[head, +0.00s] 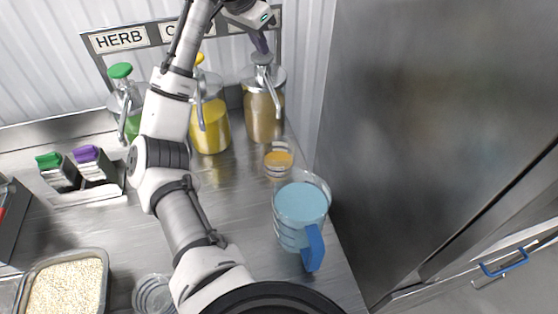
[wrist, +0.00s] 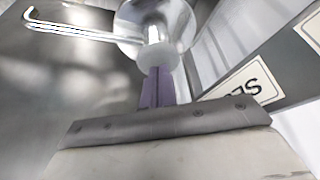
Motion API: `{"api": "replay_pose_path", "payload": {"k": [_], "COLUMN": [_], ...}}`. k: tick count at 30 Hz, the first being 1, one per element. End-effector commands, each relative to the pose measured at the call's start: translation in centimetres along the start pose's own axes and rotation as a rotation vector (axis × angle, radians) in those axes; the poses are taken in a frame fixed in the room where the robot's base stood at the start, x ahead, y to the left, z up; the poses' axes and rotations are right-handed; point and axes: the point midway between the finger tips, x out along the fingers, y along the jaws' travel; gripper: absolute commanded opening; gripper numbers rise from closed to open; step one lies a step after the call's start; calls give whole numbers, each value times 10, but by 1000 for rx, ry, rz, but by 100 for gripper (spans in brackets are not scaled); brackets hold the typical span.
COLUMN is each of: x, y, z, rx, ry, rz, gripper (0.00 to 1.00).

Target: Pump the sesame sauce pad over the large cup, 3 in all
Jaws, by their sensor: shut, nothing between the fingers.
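The sesame dispenser (head: 264,117) is the rightmost jar, filled with tan sauce. Its pump pad (head: 262,58) is grey, and it also shows in the wrist view (wrist: 157,56). Its spout (head: 274,97) points forward, and also shows in the wrist view (wrist: 70,28). My gripper (head: 261,47) is shut and empty. Its purple fingertips (wrist: 157,72) are at the pad; whether they touch it I cannot tell. A clear cup (head: 278,161) with orange-tan contents stands in front of the jar, near below the spout. Which vessel is the large cup is unclear.
A blue jug (head: 301,208) with a handle stands in front of the cup. Yellow (head: 211,126) and green (head: 131,122) dispensers stand left. A clear cup (head: 152,296) and a grain tray (head: 68,287) are at the near left. A metal wall (head: 430,120) is close on the right.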

Motion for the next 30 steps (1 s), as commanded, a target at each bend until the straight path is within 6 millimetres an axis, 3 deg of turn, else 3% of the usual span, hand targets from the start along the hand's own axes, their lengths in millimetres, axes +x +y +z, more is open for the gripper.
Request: {"api": "replay_pose_path", "payload": {"k": [19, 30], "x": [-30, -32], "y": [0, 0], "z": [-12, -13], "rx": [0, 0], "ry": [-4, -2], "rz": [1, 1], "gripper": [0, 0]}}
